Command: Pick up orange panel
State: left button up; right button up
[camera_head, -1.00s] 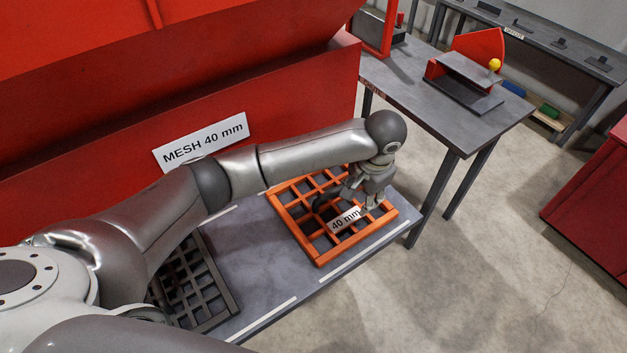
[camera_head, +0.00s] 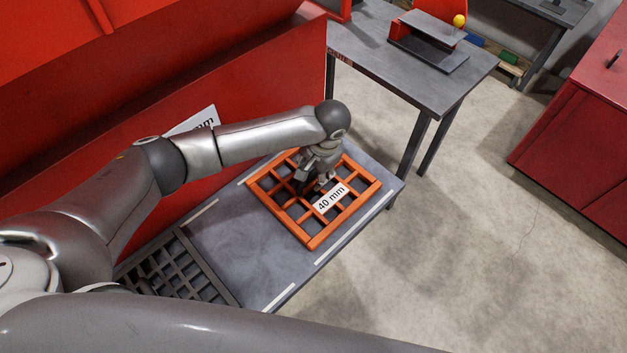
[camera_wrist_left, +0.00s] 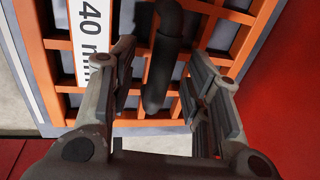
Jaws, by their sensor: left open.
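The orange panel (camera_head: 317,243), a square grid frame with a white "40 mm" label (camera_head: 331,198), lies flat on the grey table. My left gripper (camera_head: 308,184) is over the panel's middle, beside the label. In the left wrist view the gripper (camera_wrist_left: 163,75) is open, with its fingers on either side of a dark, rounded handle (camera_wrist_left: 161,75) over the panel's orange bars (camera_wrist_left: 40,60). I cannot tell whether either finger touches the handle. The arm and gripper hide part of the panel's far side in the head view. My right gripper is not in view.
A dark grid panel (camera_head: 180,272) lies on the near left of the grey table (camera_head: 235,240). A red machine wall (camera_head: 270,80) rises behind it. Another grey table (camera_head: 385,75) stands at the back right. Open floor (camera_head: 455,220) lies to the right.

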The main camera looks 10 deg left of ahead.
pick_arm(q)
jog(key=shift+w+a+f, duration=0.15)
jog(key=shift+a+f, duration=0.05)
jog(key=shift+f, duration=0.75)
grip_shut()
jog(key=shift+w+d+r, duration=0.1)
jog(key=shift+r, duration=0.05)
